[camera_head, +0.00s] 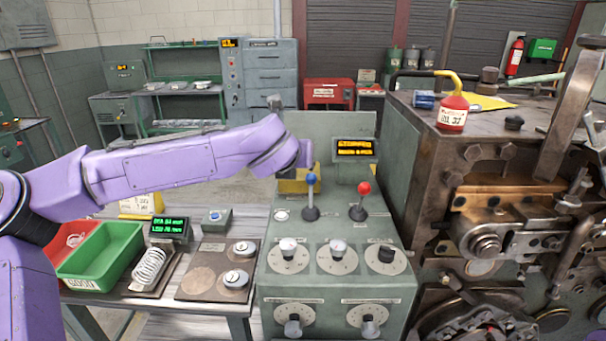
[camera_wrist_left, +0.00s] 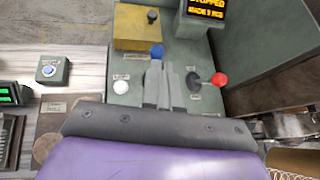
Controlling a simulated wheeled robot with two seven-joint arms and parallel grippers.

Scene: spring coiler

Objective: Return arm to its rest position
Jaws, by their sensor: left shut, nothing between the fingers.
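My left arm (camera_head: 180,165) is purple and reaches in from the left across the head view. Its wrist end is above the back of the grey-green control console (camera_head: 335,262). In the left wrist view my left gripper (camera_wrist_left: 162,66) is shut and empty, its two grey fingers side by side. The fingertips appear close to the blue-knobbed lever (camera_head: 311,182); I cannot tell whether they touch it. The blue knob (camera_wrist_left: 157,50) shows just beyond the tips. The red-knobbed lever (camera_head: 363,190) stands to the right. My right gripper is not in view.
The coiler machine (camera_head: 480,170) stands right of the console, with a red oil can (camera_head: 453,112) on top. The console display (camera_head: 355,149) reads stopped. Left of the console, a table holds a green tray (camera_head: 102,250), a coil spring (camera_head: 149,267) and a gauge plate (camera_head: 217,268).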

